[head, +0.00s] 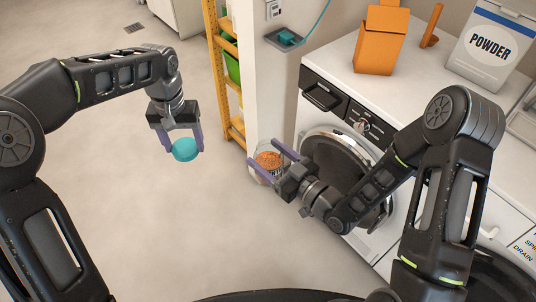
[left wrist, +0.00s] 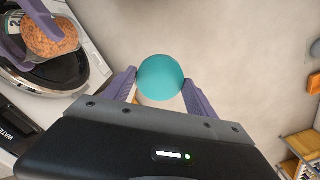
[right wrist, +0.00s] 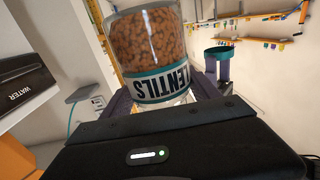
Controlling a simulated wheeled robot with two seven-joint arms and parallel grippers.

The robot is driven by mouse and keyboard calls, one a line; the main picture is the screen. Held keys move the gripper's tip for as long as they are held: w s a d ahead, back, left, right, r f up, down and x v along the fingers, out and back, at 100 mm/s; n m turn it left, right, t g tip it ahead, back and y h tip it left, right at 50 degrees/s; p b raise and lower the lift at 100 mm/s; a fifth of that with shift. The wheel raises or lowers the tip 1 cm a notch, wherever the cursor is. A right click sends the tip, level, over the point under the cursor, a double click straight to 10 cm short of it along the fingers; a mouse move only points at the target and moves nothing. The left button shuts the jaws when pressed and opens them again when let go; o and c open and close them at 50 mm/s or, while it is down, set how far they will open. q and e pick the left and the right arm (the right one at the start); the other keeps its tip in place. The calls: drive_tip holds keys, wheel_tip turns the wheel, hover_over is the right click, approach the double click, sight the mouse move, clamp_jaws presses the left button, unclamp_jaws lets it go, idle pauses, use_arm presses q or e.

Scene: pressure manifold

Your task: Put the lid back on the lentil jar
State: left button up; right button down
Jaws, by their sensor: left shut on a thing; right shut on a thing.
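The lentil jar (head: 268,160) is clear, full of orange-brown lentils, with a label reading LENTILS in the right wrist view (right wrist: 160,62). My right gripper (head: 263,162) is shut on the jar and holds it in front of the washing machine. The jar's open top shows at the upper left of the left wrist view (left wrist: 50,38). My left gripper (head: 184,147) is shut on the teal round lid (head: 186,150), which also fills the middle of the left wrist view (left wrist: 160,78). The lid is held in the air, left of the jar and apart from it.
A washing machine (head: 318,92) stands behind my right gripper. On its counter are an orange box (head: 381,42) and a POWDER box (head: 490,48). An orange shelf rack (head: 221,75) stands behind the jar. The floor under the lid is clear.

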use_arm(q)
drive_tip(key=d+r+m, duration=0.2)
drive_tip(key=d+r, duration=0.1)
drive_tip(key=d, duration=0.9)
wheel_tip(320, 180, up, 5)
drive_tip(key=m, duration=0.1)
hover_over(269, 148)
drive_tip(key=shift+w+d, duration=0.35)
drive_tip(key=shift+s+a+r, duration=0.1)
drive_tip(key=shift+a+r, duration=0.1)
drive_tip(key=shift+r, duration=0.05)
drive_tip(key=shift+s+a+f, duration=0.1)
drive_tip(key=shift+s+a, duration=0.05)
drive_tip(key=shift+f, duration=2)
drive_tip(key=shift+f, duration=0.85)
